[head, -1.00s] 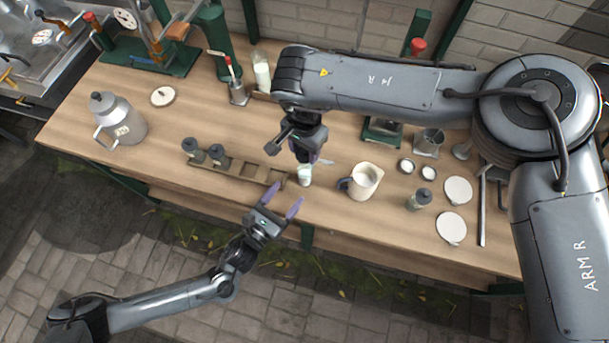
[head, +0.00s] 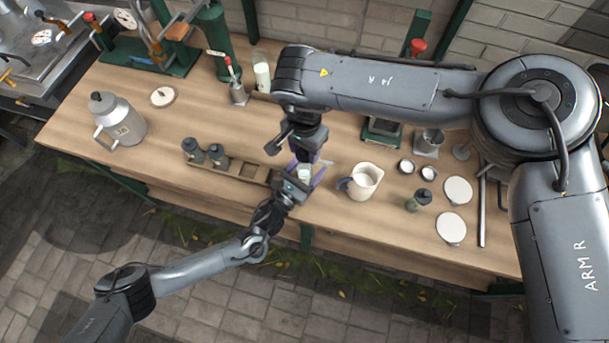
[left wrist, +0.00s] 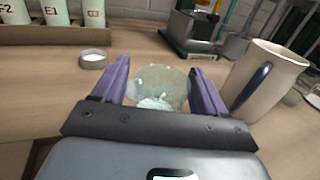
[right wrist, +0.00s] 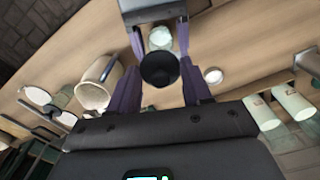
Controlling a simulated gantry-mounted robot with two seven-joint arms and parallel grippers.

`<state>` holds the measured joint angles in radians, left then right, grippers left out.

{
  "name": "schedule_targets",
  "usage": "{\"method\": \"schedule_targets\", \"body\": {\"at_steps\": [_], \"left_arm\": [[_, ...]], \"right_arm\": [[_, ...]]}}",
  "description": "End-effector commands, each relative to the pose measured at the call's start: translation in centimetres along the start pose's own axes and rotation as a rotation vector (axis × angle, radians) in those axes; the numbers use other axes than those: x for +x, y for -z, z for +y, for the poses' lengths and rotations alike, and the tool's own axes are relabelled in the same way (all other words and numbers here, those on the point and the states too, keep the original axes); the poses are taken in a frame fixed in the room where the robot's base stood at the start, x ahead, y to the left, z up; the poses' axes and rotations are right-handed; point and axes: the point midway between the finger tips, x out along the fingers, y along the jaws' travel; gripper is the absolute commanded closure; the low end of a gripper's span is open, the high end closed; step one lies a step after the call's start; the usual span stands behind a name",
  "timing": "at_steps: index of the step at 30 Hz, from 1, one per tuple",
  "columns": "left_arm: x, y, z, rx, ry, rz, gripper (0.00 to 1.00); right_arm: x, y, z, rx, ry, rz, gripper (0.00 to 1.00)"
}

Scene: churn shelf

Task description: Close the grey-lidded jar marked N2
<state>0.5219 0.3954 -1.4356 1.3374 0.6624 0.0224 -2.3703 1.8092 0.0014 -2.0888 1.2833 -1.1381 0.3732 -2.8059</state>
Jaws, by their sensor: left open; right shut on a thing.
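The open jar (head: 304,173), clear with pale contents, stands near the table's front edge; no N2 mark can be read on it. My left gripper (head: 307,180) is open with its purple fingers on either side of the jar, as the left wrist view shows the jar (left wrist: 158,85) between them. I cannot tell whether they touch it. My right gripper (right wrist: 160,80) is shut on a dark grey round lid (right wrist: 160,68). In the right wrist view the lid is apart from the jar (right wrist: 160,38). In the head view my right arm and gripper hide the lid.
A cream pitcher (head: 362,182) stands close to the right of the jar. Another grey-lidded jar (head: 419,200) stands farther right. A small white-filled cup (left wrist: 93,59) is behind the jar.

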Motion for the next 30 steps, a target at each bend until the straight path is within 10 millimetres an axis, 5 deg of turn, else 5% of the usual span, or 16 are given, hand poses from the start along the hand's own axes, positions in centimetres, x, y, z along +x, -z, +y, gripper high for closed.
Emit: {"method": "schedule_targets", "body": {"at_steps": [8,22,30], "left_arm": [[0.07,-0.01,0.04,0.0,-0.001,0.0,0.27],[0.05,-0.01,0.05,0.0,-0.001,0.0,0.97],[0.04,-0.01,0.05,0.0,-0.001,0.0,1.0]], "right_arm": [[0.0,0.0,0.0,0.0,0.0,0.0,0.79],[0.0,0.0,0.0,0.0,0.0,0.0,0.79],[0.68,-0.03,0.03,0.0,-0.002,-0.001,0.79]]}}
